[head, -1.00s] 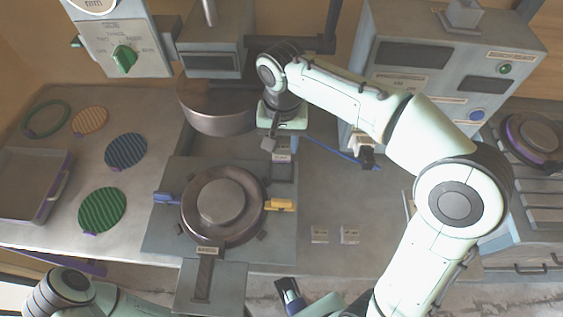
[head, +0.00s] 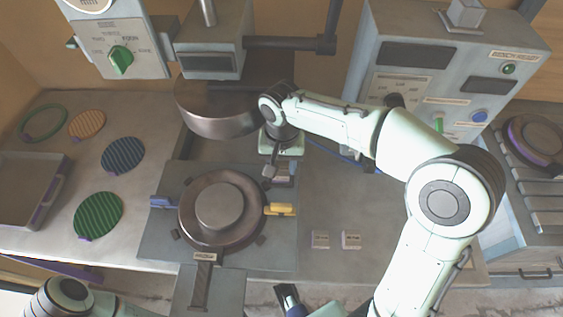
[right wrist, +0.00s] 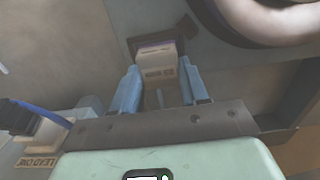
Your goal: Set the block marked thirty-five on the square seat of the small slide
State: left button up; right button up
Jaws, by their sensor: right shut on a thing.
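My right gripper (head: 270,171) is just right of the round press plate, at the end of the arm reaching in from the right. In the right wrist view its two blue fingers (right wrist: 157,88) are around a small pale block (right wrist: 158,62). The block's marking is too small to read. A dark angled frame (right wrist: 133,43) with a purple strip beside it shows around the block's far end; I take this as the small slide's seat. In the head view the block is largely hidden. My left gripper (head: 288,298) seems to show at the bottom edge, its opening unclear.
Two small labelled blocks (head: 320,239) (head: 351,240) stand on the bench to the right. The press plate (head: 219,205) has a blue handle (head: 161,202) and a yellow handle (head: 281,209). The press head (head: 215,115) overhangs behind. A control box (head: 440,85) stands at the back right.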

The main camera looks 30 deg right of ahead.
aim_at(282, 167)
jog(key=o, duration=1.2)
jog(key=shift+c, duration=0.2)
notch_tip(282, 167, up, 12)
jog(key=p, duration=0.2)
jog(key=shift+r+p, duration=0.2)
jog(key=shift+p, duration=0.2)
jog(key=shift+f, duration=0.1)
